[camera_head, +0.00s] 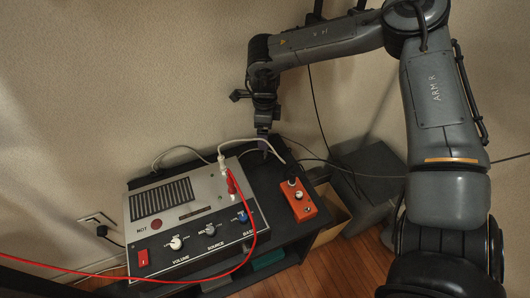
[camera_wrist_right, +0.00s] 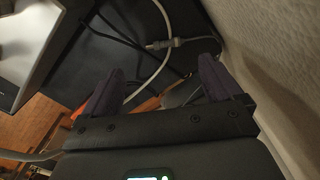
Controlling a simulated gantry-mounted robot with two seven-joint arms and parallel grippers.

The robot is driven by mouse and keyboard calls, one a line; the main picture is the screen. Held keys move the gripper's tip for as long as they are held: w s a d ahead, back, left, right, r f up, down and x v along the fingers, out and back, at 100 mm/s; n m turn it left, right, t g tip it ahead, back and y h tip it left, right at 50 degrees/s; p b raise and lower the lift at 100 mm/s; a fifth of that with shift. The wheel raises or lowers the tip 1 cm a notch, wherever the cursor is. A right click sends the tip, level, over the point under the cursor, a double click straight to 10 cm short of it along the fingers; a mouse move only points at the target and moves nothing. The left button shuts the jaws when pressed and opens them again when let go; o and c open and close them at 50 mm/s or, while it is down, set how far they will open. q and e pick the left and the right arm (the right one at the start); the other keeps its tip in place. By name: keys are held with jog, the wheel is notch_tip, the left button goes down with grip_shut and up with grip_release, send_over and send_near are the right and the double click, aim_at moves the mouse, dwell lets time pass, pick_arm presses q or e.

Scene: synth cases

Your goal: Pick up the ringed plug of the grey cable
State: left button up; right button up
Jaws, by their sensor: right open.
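A grey plug (camera_wrist_right: 160,44) with a metallic tip lies on the black surface in the right wrist view, with a grey cable running off to its right. I cannot make out a ring on it. A pale cable (camera_wrist_right: 167,50) curves down past it and between my fingers. My right gripper (camera_wrist_right: 162,66) is open and empty, its fingertips short of the plug in the picture. In the head view my right gripper (camera_head: 263,133) points down at the table's back edge, where a pale cable (camera_head: 248,139) passes. My left gripper is not in view.
A grey amplifier (camera_head: 195,220) with knobs stands on the black table (camera_head: 262,170); a white plug (camera_head: 221,160) and a red plug (camera_head: 231,184) are at its right end. An orange pedal (camera_head: 304,202) stands to the right. A red cable (camera_head: 245,250) crosses the front.

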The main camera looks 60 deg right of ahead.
aim_at(265, 152)
notch_tip(265, 152, down, 4)
jog(key=shift+s+r+b, duration=0.1)
jog(key=shift+r+b, duration=0.15)
jog(key=shift+b, duration=0.35)
jog(key=shift+f, duration=0.25)
jog(key=f+b, duration=0.2)
jog(key=f, duration=0.1)
jog(key=f+b, duration=0.1)
jog(key=b, duration=0.1)
jog(key=shift+d+f, duration=0.25)
jog(key=shift+f, duration=0.1)
jog(key=shift+c, duration=0.6)
jog(key=c, duration=1)
